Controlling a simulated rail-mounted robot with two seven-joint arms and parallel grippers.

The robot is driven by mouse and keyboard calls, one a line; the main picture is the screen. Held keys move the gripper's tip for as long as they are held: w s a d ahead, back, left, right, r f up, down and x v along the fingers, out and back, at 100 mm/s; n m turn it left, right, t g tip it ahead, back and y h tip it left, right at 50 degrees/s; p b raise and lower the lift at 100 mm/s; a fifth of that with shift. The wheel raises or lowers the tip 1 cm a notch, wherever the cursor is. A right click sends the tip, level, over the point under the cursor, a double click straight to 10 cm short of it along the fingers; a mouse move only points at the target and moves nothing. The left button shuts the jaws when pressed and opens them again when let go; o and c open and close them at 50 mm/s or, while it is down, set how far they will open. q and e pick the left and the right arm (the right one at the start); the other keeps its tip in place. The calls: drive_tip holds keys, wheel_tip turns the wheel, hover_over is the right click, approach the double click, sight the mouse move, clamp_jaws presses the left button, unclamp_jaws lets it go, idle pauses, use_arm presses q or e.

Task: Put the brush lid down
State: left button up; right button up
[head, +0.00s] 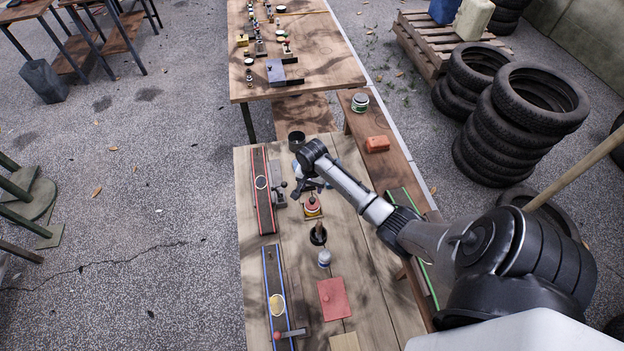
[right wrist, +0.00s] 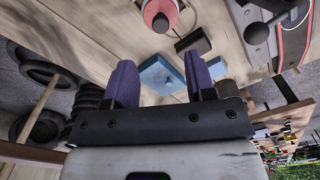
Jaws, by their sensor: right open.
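My right gripper (head: 308,186) is open over the far part of the near table, and its two fingers (right wrist: 160,66) show apart in the right wrist view. Between and beyond them lies a blue square pad (right wrist: 152,77) with a small blue upright piece (right wrist: 168,83) on it. This piece may be the brush lid, but it is too small to be sure. Neither finger is seen touching it. A red-topped jar (head: 312,203) stands close by, and it also shows in the right wrist view (right wrist: 160,12). My left gripper is not in view.
A black round holder (head: 318,236), a white and blue jar (head: 324,259) and a red square pad (head: 333,300) stand nearer. Red-edged (head: 263,205) and blue-edged (head: 277,310) strips lie left. A dark cup (head: 296,141) stands behind my gripper. Tires (head: 520,125) are stacked at right.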

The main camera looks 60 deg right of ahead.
wheel_tip(320, 180, up, 3)
drive_tip(key=shift+f, duration=0.15)
idle(0.5)
